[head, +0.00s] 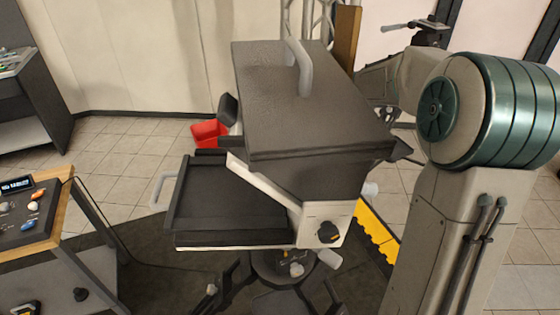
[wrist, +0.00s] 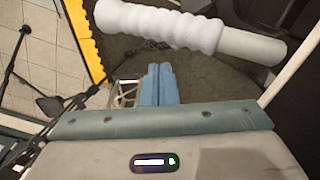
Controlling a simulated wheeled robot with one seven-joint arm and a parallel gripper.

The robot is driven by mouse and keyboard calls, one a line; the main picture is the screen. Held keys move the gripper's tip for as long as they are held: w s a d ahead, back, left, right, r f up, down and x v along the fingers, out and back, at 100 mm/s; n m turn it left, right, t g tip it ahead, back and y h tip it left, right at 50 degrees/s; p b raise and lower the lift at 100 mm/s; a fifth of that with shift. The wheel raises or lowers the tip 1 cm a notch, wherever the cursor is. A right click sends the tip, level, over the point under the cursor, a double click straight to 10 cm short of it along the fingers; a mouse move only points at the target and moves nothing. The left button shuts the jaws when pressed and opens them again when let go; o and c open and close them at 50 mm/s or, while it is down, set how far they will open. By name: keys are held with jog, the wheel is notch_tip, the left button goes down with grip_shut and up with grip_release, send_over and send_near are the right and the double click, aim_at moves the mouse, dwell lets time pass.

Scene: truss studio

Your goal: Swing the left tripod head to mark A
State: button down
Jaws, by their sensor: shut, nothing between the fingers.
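The left tripod head (head: 290,266) is a dark round base on black legs in the middle of the head view. It carries a pale bracket with a black knob (head: 329,232), a large dark hood (head: 310,110) and a flat black tray (head: 225,205). In the wrist view a white ribbed grip on a bar (wrist: 165,25) crosses the top, likely a pan handle. My gripper (wrist: 158,72) is shut with its blue fingers together, below the grip in that picture. I cannot tell if they touch. My gripper is not visible in the head view. I cannot make out mark A.
A control desk (head: 35,225) stands at the left. A yellow floor strip (head: 376,236) lies right of the tripod and also shows in the wrist view (wrist: 82,35). A red object (head: 208,132) is behind the tray. Tiled floor (head: 115,165) is open at the back left.

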jog(key=r+p, duration=0.2)
jog(key=r, duration=0.1)
jog(key=r+p, duration=0.1)
jog(key=r, duration=0.1)
jog(key=shift+w+d+r, duration=0.1)
jog(key=shift+d, duration=0.25)
